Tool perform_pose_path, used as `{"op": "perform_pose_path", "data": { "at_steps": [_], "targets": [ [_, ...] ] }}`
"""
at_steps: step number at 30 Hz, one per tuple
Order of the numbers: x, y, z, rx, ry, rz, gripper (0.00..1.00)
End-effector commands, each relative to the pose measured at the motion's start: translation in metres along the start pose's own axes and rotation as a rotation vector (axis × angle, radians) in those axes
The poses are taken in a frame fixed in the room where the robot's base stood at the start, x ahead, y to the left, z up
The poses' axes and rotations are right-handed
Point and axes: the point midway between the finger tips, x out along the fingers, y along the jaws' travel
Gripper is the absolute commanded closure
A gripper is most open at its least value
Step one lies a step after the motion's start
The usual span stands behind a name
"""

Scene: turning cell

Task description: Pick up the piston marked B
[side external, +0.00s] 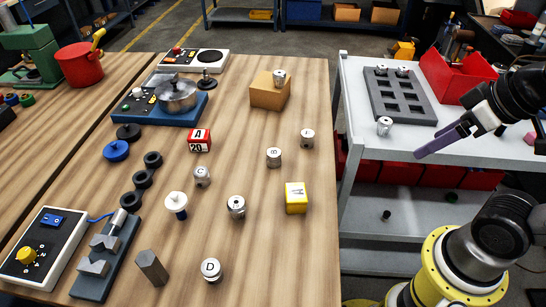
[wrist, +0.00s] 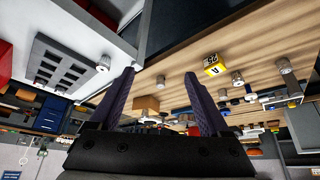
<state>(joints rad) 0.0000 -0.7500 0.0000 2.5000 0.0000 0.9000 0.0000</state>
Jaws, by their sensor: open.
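A metal piston (side external: 273,157) stands on the wooden table; its dark mark looks like a B, but it is too small to be sure. Similar pistons stand around it: one at its upper right (side external: 307,138), one at its lower left (side external: 202,175), one nearer the front (side external: 236,206), and one marked D (side external: 211,270). Another piston (side external: 280,78) sits on a cardboard box (side external: 268,94). My gripper (side external: 420,154) is over the grey cart, well right of these pistons. In the wrist view my gripper (wrist: 161,76) has its purple fingers wide apart, with nothing held.
The grey cart (side external: 465,143) holds a dark slotted tray (side external: 400,112), a piston (side external: 384,126) beside it and a red bin (side external: 460,80). A yellow block (side external: 296,198) and a red block marked A (side external: 199,140) stand among the table pistons. A gap separates cart and table.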

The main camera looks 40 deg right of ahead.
Motion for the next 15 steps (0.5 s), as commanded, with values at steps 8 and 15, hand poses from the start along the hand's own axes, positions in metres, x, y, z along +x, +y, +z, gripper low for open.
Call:
{"op": "perform_pose_path", "data": {
  "at_steps": [8, 15],
  "targets": [
    [0.0, 0.0, 0.0, -0.006, 0.0, 0.0, 0.2],
    [-0.0094, 0.0, -0.0054, -0.224, -0.003, 0.0, 0.2]
  ]
}}
